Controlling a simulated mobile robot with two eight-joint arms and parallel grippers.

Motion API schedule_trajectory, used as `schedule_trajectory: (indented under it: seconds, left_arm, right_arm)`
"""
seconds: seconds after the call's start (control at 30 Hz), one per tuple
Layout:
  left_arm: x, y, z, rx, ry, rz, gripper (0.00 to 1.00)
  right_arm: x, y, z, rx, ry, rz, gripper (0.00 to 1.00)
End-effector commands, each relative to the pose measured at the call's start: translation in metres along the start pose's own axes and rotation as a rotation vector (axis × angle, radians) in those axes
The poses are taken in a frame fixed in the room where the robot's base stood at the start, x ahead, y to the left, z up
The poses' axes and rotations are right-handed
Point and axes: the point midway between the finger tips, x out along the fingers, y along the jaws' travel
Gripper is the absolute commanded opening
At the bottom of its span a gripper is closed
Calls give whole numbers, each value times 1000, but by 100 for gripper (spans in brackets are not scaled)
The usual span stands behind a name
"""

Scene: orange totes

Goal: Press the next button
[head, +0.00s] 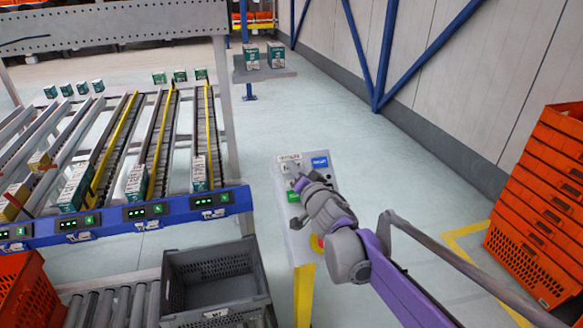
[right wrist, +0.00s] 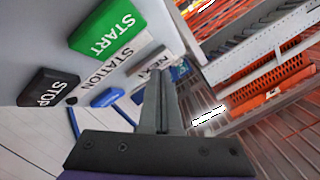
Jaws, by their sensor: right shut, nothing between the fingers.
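The control box (head: 290,212) stands on a yellow post. My right gripper (head: 298,180) is shut and empty, over the upper part of its face. In the right wrist view the panel carries a green START block (right wrist: 108,30), a black STOP block (right wrist: 48,87), a STATION label (right wrist: 110,72) and a pale piece marked NEXT (right wrist: 148,66). The closed fingertips (right wrist: 158,62) overlap the lower edge of the NEXT piece; I cannot tell whether they touch it. A blue button (right wrist: 107,97) lies to the left of the fingers. My left gripper is not in view.
A blue sign (head: 320,162) is at the box's top right. Conveyor lanes with a blue front rail (head: 140,213) lie to the left. A grey tote (head: 215,278) sits at lower middle. Stacked orange totes (head: 545,205) stand at right. Floor behind the box is clear.

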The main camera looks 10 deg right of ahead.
Motion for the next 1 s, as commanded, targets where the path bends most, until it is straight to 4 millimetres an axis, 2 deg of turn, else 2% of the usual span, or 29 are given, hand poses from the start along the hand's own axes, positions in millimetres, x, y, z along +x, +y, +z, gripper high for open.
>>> schedule_trajectory:
  seconds: [0.87,1.0]
  left_arm:
    - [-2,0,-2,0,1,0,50]
    - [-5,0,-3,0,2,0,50]
  right_arm:
    - [-13,-10,-10,0,0,0,0]
    - [-20,-15,-15,-1,0,0,0]
